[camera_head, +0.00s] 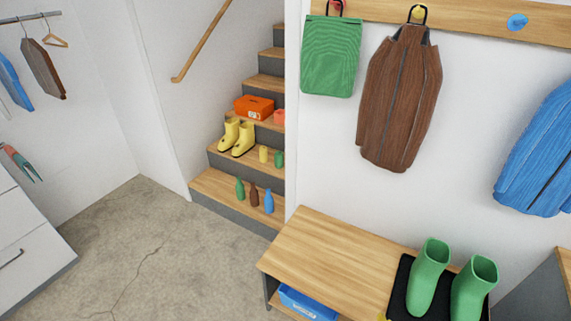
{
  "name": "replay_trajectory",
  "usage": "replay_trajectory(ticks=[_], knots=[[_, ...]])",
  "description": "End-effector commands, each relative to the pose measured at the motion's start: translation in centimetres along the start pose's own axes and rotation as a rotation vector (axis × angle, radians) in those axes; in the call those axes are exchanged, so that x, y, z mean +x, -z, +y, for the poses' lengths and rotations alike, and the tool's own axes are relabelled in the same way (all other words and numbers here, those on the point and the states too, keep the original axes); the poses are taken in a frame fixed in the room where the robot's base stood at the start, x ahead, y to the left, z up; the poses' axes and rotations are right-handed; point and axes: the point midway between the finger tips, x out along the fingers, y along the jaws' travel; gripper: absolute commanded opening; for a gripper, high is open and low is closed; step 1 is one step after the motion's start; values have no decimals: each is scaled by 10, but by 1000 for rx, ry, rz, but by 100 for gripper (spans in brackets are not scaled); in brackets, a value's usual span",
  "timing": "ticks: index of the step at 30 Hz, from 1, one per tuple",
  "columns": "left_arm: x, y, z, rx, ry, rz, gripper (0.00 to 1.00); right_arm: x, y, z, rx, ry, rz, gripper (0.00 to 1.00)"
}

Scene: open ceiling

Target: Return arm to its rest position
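Neither of my grippers shows in the head view, and no part of my arms can be made out. Their pose and whether they hold anything cannot be seen. The view takes in a wooden bench (325,248), a wall rail (465,18) with hanging items, and a staircase (225,187). Green boots (428,277) stand upright on a black mat (399,290) at the bench's right end.
A brown coat (400,95), green bag (331,58) and blue coat (540,155) hang on the right. Yellow boots (237,137), an orange box (254,107) and several small bottles stand on the stairs. A blue box (308,303) sits under the bench. The concrete floor (140,260) is clear.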

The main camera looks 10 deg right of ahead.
Motion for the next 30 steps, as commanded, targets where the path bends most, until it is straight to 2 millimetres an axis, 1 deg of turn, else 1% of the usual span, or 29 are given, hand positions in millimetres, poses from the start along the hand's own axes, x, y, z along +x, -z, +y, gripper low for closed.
replay_trajectory(ticks=[1,5,8,9,11,12,14,15,17,18,20,21,25,27,29,30], knots=[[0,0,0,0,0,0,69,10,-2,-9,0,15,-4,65],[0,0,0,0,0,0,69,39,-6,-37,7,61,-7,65],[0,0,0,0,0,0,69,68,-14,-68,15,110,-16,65],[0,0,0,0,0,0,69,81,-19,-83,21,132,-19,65],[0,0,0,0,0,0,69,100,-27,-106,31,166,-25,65],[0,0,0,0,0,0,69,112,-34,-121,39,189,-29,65],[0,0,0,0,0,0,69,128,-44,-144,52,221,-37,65],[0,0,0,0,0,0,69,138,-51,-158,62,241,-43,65],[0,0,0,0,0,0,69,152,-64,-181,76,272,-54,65],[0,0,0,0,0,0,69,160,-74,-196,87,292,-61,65],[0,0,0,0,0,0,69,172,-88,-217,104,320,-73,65],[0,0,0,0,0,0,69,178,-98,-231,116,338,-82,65],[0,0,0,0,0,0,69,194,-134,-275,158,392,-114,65],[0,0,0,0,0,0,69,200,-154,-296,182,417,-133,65],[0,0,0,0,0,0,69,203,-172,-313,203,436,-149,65],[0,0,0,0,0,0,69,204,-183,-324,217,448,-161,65]])
